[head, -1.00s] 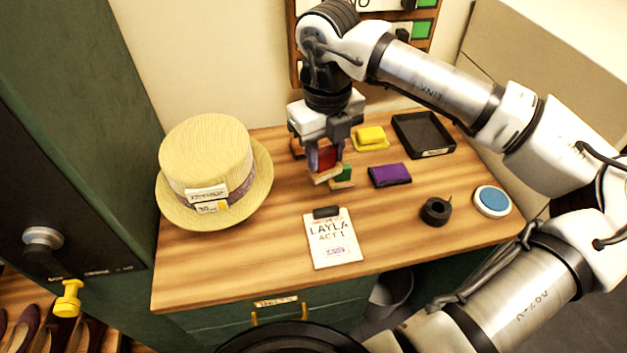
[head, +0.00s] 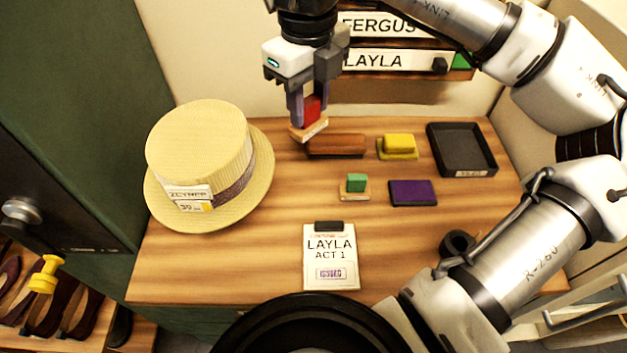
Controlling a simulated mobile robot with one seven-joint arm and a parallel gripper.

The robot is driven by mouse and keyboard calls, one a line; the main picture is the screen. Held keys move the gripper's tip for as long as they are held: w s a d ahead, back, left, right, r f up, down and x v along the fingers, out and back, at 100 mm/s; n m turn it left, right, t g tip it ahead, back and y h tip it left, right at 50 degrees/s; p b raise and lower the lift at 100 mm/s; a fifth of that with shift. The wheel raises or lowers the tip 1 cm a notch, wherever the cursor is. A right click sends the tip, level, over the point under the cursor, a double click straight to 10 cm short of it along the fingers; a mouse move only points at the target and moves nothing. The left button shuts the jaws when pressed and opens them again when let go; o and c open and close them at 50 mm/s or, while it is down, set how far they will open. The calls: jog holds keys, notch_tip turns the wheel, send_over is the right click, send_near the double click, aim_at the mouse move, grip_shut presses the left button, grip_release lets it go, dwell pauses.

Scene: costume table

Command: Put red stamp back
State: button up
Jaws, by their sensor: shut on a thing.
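The red stamp (head: 313,108), a red block on a pale wooden base, is between the fingers of my gripper (head: 311,112). My gripper is shut on it and points down at the back of the table. The stamp is slightly tilted in the picture. Its base overlaps the left end of a long brown wooden block (head: 338,146); I cannot tell whether they touch. The green stamp (head: 356,184) stands in front of that block, and the yellow stamp (head: 398,143) to its right.
A purple pad (head: 412,193) and a black tray (head: 488,165) lie to the right. A straw hat (head: 205,150) stands on the left. A LAYLA card (head: 331,262) lies in front. A name board (head: 385,60) hangs behind. My arm partly hides a black roll (head: 457,243).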

aim_at(309, 130)
notch_tip(309, 130, down, 17)
jog(key=p, duration=0.3)
jog(key=shift+f, duration=0.35)
jog(key=shift+f+b, duration=0.25)
jog(key=shift+b, duration=0.1)
jog(key=o, duration=0.8)
jog(key=shift+r, duration=0.1)
jog(key=shift+r, duration=0.1)
jog(key=shift+r+p, duration=0.25)
jog(key=shift+p, duration=0.3)
notch_tip(309, 130, up, 12)
jog(key=b, duration=0.2)
jog(key=shift+f+b, duration=0.15)
jog(key=shift+b, duration=0.15)
